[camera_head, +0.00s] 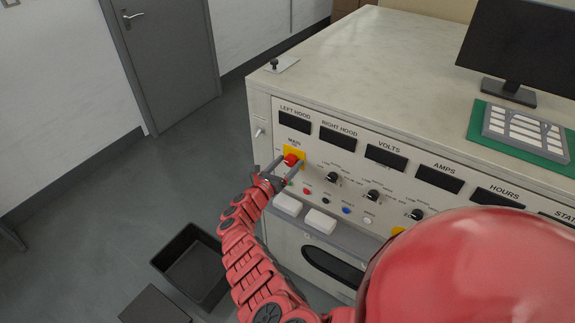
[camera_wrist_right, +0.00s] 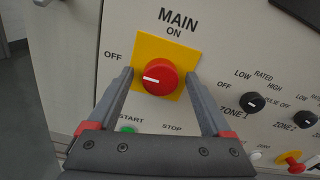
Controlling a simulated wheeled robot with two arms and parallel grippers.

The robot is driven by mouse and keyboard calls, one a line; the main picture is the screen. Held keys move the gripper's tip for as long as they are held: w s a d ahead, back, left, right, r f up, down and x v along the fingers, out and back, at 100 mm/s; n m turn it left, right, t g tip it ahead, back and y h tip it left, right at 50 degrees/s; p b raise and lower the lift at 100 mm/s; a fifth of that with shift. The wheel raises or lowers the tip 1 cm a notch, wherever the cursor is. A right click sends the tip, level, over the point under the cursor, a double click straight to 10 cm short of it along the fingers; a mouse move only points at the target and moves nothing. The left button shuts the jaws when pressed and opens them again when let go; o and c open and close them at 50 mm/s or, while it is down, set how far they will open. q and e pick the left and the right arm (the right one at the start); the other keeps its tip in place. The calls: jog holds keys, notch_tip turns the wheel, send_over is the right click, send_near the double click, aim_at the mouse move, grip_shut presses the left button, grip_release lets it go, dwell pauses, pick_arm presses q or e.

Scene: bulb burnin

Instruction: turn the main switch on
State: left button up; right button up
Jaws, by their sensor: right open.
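The main switch is a red knob (camera_head: 291,159) on a yellow plate at the left of the panel. In the right wrist view the knob (camera_wrist_right: 158,77) has a white mark on its left side, toward the OFF label; ON is printed above it. My right gripper (camera_head: 289,163) is open, its two fingers reaching toward the panel on either side of the knob. In the right wrist view the fingers (camera_wrist_right: 158,75) flank the knob with a visible gap on each side. Whether the fingertips touch the plate I cannot tell. My left gripper is not in view.
Black zone knobs (camera_head: 332,177) and small coloured buttons (camera_head: 346,210) sit right of and below the switch. White blocks (camera_head: 288,204) rest on a ledge below the panel. A black bin (camera_head: 190,262) stands on the floor at left. A monitor (camera_head: 520,45) stands on top.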

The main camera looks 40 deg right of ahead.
grip_shut()
dwell(0.4)
